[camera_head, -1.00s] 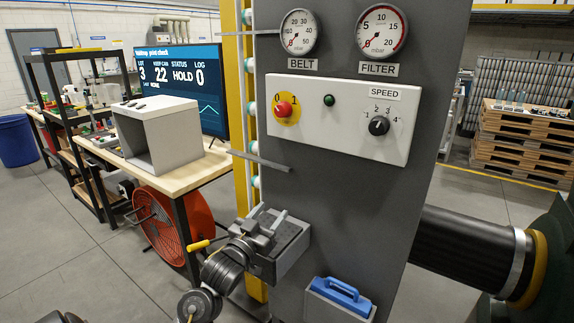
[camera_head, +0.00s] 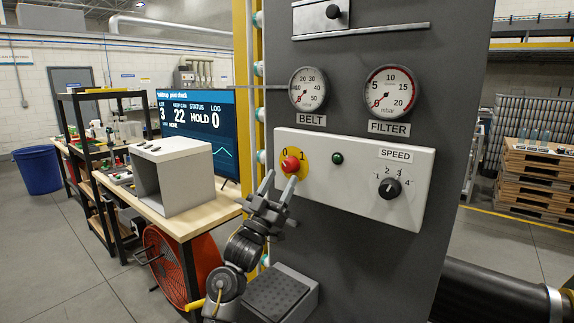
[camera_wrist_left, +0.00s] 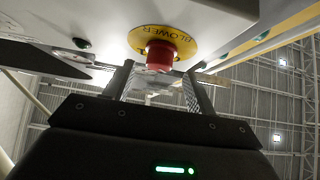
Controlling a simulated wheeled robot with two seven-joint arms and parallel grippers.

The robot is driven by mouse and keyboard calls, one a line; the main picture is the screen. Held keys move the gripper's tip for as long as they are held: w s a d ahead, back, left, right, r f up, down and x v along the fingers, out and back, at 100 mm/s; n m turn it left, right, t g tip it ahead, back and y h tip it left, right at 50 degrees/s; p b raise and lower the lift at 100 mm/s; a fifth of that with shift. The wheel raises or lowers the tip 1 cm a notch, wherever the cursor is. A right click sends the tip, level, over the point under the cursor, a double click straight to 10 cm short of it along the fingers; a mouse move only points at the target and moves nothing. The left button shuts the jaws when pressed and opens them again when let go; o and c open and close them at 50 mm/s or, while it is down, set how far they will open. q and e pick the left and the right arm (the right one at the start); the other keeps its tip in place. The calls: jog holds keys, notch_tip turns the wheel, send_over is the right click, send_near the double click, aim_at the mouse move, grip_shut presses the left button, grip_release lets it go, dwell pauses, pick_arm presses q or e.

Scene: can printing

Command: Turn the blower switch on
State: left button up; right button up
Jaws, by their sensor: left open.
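The blower switch is a red knob (camera_head: 291,165) on a yellow disc marked 0 and 1, on the white control panel (camera_head: 350,208). In the left wrist view the red knob (camera_wrist_left: 160,55) sits under the yellow disc (camera_wrist_left: 172,39) lettered BLOWER. I cannot tell which mark the knob points to. My left gripper (camera_head: 280,181) is open, with its fingertips just below and in front of the knob. In the wrist view its two fingers stand either side of the knob's line; contact is not clear. My right gripper is out of view.
A dark green lamp (camera_head: 337,158) and a black SPEED dial (camera_head: 390,188) share the panel. The BELT gauge (camera_head: 308,89) and FILTER gauge (camera_head: 390,91) are above. A grey box (camera_head: 281,290) juts out below my left arm. A workbench (camera_head: 180,218) stands at the left.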

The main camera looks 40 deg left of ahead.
aim_at(286, 170)
pick_arm(q)
jog(key=x, duration=0.2)
jog(key=shift+w+r+p, duration=0.15)
jog(key=shift+r+p, duration=0.15)
jog(key=shift+p, duration=0.1)
jog(key=shift+w+r, duration=0.25)
jog(key=shift+w, duration=0.15)
